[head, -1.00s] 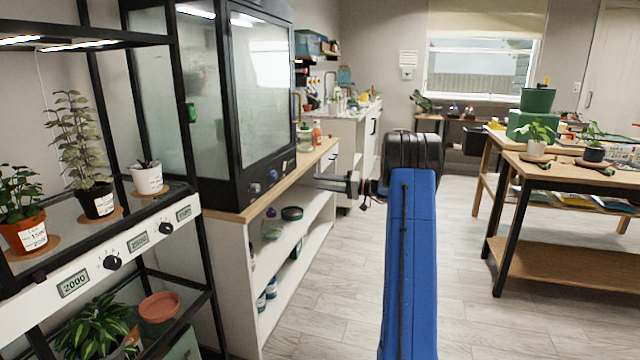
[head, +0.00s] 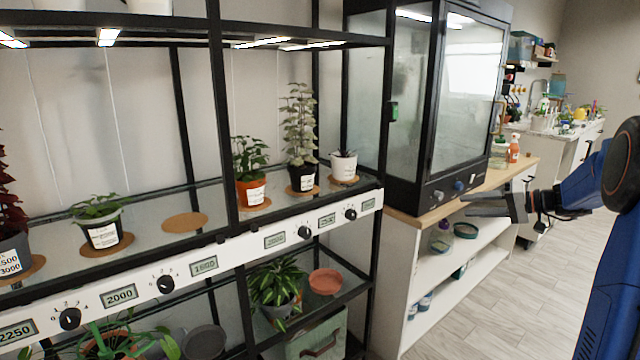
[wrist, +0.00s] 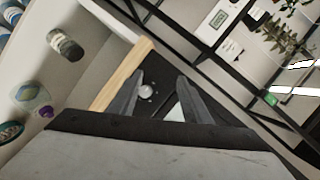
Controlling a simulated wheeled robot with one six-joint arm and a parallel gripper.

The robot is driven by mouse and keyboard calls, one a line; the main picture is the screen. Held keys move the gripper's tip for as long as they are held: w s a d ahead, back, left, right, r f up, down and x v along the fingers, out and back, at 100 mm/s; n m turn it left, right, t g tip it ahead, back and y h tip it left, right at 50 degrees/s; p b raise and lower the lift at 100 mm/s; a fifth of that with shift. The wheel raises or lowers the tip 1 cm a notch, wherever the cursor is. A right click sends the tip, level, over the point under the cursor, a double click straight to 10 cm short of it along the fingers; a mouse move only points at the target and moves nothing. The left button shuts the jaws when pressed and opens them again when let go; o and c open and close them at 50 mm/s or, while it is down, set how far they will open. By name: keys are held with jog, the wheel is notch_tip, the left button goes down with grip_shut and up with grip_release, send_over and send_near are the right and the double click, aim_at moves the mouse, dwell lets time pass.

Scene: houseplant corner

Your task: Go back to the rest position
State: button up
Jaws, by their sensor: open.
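My gripper (head: 488,205) is at the right in the head view, pointing left in front of the cabinet bench, with my blue arm behind it. It is open and empty. In the wrist view my gripper (wrist: 160,88) shows two grey fingers spread apart, with the dark base and a knob of the glass cabinet seen between them. No task object is held.
A black plant rack (head: 218,150) with potted plants and dials stands at the left. A glass cabinet (head: 440,110) sits on a wood-topped bench (head: 400,222) with open shelves. The pale floor (head: 470,315) in front is clear.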

jog(key=s+a+n+g+h, duration=0.1)
jog(key=s+a+g+h, duration=0.35)
jog(key=s+a, duration=1.65)
jog(key=s+d+f+h, duration=0.1)
jog(key=s+f+h, duration=0.2)
jog(key=s, duration=1)
jog(key=s+d+f+h, duration=0.1)
jog(key=s+f+h, duration=0.3)
jog(key=s, duration=0.9)
jog(key=shift+d+f+n+t, duration=0.4)
jog(key=shift+f+t, duration=0.05)
jog(key=shift+f, duration=0.5)
